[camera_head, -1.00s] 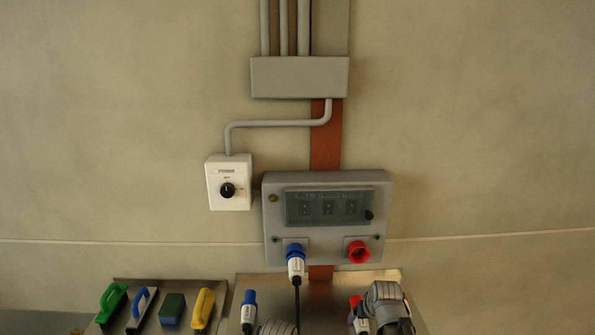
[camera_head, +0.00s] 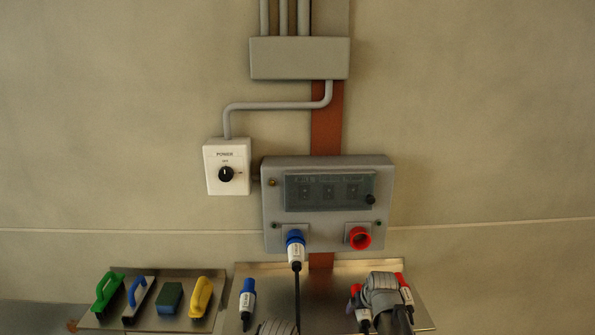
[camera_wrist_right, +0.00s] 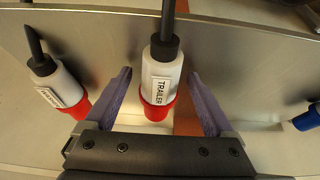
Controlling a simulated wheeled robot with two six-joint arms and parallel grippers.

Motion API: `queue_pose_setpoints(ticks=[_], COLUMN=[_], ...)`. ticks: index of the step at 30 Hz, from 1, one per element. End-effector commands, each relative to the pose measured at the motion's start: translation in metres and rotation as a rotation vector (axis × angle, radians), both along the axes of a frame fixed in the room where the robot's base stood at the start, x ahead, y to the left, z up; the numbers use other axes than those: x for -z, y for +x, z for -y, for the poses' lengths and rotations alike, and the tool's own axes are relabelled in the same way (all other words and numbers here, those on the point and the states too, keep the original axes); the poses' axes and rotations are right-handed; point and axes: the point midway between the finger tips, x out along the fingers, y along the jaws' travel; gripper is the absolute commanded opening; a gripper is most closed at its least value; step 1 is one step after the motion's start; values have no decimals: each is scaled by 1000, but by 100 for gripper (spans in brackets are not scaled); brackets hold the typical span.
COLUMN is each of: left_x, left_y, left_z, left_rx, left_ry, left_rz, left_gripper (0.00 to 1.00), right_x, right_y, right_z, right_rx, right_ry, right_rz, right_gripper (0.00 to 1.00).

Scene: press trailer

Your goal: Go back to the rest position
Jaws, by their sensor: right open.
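My right gripper (camera_head: 381,296) is over the right part of the middle steel tray (camera_head: 325,285); its fingers are hidden there. In the right wrist view my right gripper (camera_wrist_right: 163,100) is open, its two fingers apart on either side of a white and red plug (camera_wrist_right: 160,75) labelled TRAILER. I cannot tell whether they touch it. A second red plug (camera_wrist_right: 62,87) lies tilted to the left; it also shows in the head view (camera_head: 404,288). A grey ribbed part (camera_head: 278,328) at the bottom edge seems to be my left gripper; its fingers are out of sight.
A grey panel box (camera_head: 325,220) on the wall holds a plugged-in blue connector (camera_head: 295,245) and a red socket (camera_head: 359,237). A white power switch (camera_head: 227,168) is beside it. A loose blue plug (camera_head: 247,300) and a left tray (camera_head: 150,317) with several tools are below.

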Motion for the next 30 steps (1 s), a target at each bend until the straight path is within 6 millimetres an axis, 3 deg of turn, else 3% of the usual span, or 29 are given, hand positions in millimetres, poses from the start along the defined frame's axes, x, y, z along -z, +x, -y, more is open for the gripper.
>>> queue_pose_setpoints(ticks=[1, 22, 24, 30], left_x=[-13, -98, -90, -89], left_y=[0, 0, 0, 0], left_z=[0, 0, 0, 0], left_rx=[0, 1, 1, 1], left_ry=[0, 0, 0, 0], left_rz=[0, 0, 0, 0], left_gripper=[80, 80, 80, 80], right_x=[-13, -98, -90, -90], right_y=[0, -1, -5, -17], right_z=[0, 0, -14, -51], right_rx=[0, 0, -56, -223], right_ry=[0, 0, 2, 9], right_rz=[0, 0, -1, 1], right_gripper=[89, 89, 89, 89])
